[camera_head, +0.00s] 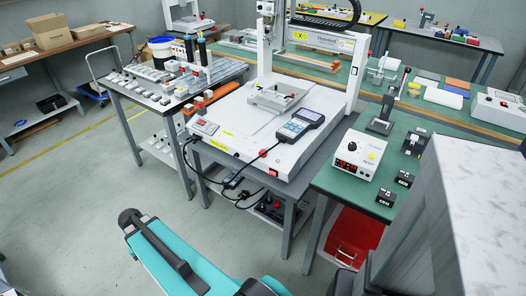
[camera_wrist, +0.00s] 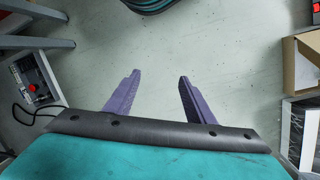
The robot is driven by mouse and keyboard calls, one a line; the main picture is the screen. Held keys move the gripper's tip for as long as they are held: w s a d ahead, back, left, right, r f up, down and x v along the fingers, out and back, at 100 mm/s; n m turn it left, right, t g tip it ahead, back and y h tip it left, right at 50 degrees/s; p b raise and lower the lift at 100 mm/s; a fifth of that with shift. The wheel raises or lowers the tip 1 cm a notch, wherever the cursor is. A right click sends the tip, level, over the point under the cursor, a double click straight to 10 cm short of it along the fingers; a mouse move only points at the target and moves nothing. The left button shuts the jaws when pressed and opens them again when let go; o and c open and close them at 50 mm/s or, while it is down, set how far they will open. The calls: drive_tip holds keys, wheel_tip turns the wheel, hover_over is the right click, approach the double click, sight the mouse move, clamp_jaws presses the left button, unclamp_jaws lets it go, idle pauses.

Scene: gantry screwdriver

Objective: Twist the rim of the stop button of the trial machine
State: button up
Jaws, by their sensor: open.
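The white gantry machine (camera_head: 265,115) stands on a grey table in the middle of the head view. The wrist view shows a grey box with a red button (camera_wrist: 32,87) at the left edge. I cannot tell for sure which button is the trial machine's stop button. My gripper (camera_wrist: 160,76) is open and empty, with its two purple fingers apart over bare floor. It is well to the right of that red button and does not touch it. The head view does not show the fingers.
A handheld pendant (camera_head: 300,124) lies on the machine, its cable looping down. A control box (camera_head: 355,155) stands on the green table to the right. The wrist view has a cardboard box (camera_wrist: 300,65) at right. Open floor (camera_head: 100,215) lies at left.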

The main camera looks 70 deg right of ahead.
drive_tip(key=w+d+r+m+t+b, duration=0.1)
drive_tip(key=d+r+m, duration=0.1)
drive_tip(key=d+r, duration=0.35)
drive_tip(key=d+r+m+b, duration=0.1)
drive_tip(key=d+r+m, duration=0.15)
drive_tip(key=d, duration=0.55)
drive_tip(key=m+h+b, duration=0.4)
drive_tip(key=m+b, duration=0.2)
drive_tip(key=m, duration=0.5)
approach(263, 152)
drive_tip(key=s+v, duration=0.1)
drive_tip(key=v, duration=0.5)
drive_tip(key=shift+w+f, duration=0.15)
drive_tip(key=shift+w, duration=0.15)
drive_tip(key=b+x, duration=0.1)
drive_tip(key=x, duration=1.3)
drive_tip(key=shift+w, duration=0.15)
